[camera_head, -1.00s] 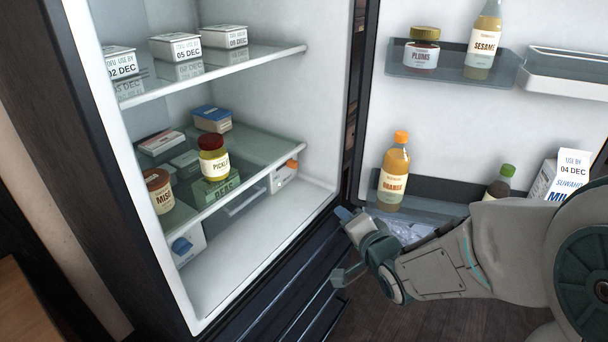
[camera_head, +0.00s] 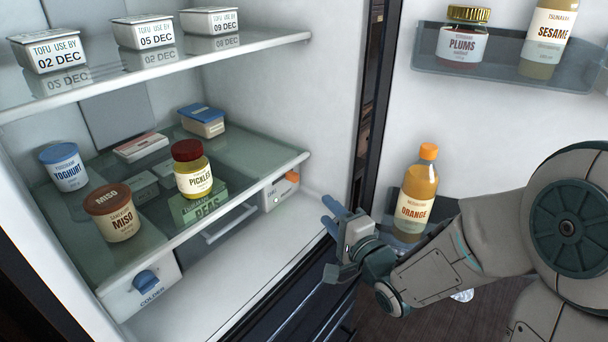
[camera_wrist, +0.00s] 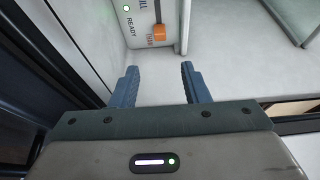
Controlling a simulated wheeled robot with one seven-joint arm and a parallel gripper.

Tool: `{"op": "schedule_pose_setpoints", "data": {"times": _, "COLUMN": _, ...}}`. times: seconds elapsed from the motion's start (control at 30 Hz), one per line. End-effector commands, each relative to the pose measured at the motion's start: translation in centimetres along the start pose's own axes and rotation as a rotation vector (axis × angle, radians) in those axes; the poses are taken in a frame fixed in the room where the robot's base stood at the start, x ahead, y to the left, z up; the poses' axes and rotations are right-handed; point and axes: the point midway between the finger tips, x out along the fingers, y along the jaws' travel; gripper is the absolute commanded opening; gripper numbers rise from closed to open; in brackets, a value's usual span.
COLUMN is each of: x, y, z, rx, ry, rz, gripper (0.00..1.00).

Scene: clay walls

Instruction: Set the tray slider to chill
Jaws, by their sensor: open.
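The tray slider is an orange knob (camera_head: 292,177) on a white panel (camera_head: 272,198) under the right end of the lower glass shelf. In the wrist view the orange knob (camera_wrist: 159,33) sits at the near end of a dark slot, beside a small label that seems to read "THAW". Letters "ILL" show farther up the panel (camera_wrist: 142,12), partly cut off, near "READY" and a lit green dot. My gripper (camera_head: 328,212) is at the fridge's front right edge, right of the panel. In the wrist view my gripper (camera_wrist: 160,84) is open and empty, its blue fingers short of the knob.
A blue dial (camera_head: 146,281) marked "COLDER" is on the left panel. A pickles jar (camera_head: 192,172), miso tub (camera_head: 112,214) and yoghurt tub (camera_head: 64,166) stand on the glass shelf (camera_head: 150,228). An orange bottle (camera_head: 415,195) stands in the door. The fridge floor (camera_head: 265,265) is clear.

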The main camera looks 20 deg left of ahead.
Motion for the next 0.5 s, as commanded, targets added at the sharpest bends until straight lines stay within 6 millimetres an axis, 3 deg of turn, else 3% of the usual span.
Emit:
{"op": "schedule_pose_setpoints", "data": {"times": 0.17, "x": 2.2, "y": 0.2, "z": 0.1, "rx": 0.001, "ry": -0.003, "rz": -0.001, "gripper": 0.42}}
{"op": "schedule_pose_setpoints", "data": {"times": 0.5, "x": 9.3, "y": 0.1, "z": 0.1, "rx": 0.0, "ry": -0.003, "rz": -0.001, "gripper": 0.42}}
